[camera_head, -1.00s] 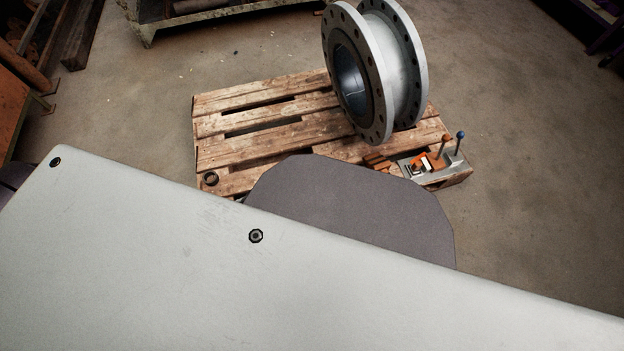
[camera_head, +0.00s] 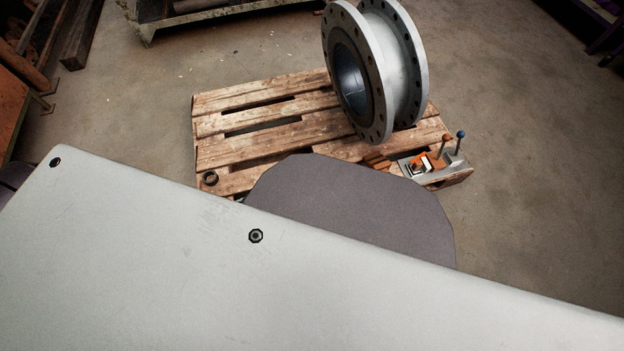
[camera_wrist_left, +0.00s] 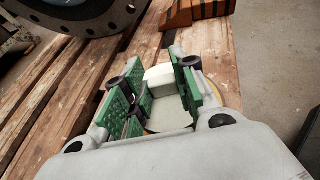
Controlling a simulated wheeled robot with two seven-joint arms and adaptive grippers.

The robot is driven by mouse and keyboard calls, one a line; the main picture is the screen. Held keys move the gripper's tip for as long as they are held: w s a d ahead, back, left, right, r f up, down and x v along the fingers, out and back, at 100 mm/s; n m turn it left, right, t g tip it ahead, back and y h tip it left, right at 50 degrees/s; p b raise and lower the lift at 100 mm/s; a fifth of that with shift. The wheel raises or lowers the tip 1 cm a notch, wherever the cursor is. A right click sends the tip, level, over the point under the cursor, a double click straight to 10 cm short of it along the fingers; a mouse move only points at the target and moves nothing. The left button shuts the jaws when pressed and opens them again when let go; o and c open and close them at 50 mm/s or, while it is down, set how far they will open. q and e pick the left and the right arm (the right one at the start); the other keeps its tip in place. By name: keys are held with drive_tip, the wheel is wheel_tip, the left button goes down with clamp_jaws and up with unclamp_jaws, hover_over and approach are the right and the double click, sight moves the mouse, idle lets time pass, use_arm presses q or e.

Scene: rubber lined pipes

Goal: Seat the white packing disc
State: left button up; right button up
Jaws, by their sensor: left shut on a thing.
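In the left wrist view my left gripper (camera_wrist_left: 152,90) has green-padded fingers, shut on a pale white piece (camera_wrist_left: 158,76). This looks like the white packing disc; its full outline is hidden by the fingers. The gripper is over the wooden pallet. The large grey flanged pipe (camera_head: 408,75) stands on the pallet (camera_head: 270,122) in the head view, its dark lined bore facing left. Its flange also shows at the top of the left wrist view (camera_wrist_left: 92,20). My right gripper is in neither view.
A metal fixture (camera_head: 436,176) with orange- and blue-topped posts sits at the pallet's right corner. An orange-and-black wedge (camera_wrist_left: 200,10) is ahead of the gripper. My own grey body hides the head view's foreground.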

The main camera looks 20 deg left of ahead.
use_arm(q)
drive_tip(key=shift+f, duration=0.2)
drive_tip(key=o, duration=1)
drive_tip(key=shift+s+a, duration=0.1)
drive_tip(key=shift+s, duration=0.05)
drive_tip(key=v, duration=1.1)
drive_tip(key=shift+s+r, duration=0.15)
drive_tip(key=shift+s, duration=0.1)
drive_tip(key=shift+a, duration=0.1)
idle(0.7)
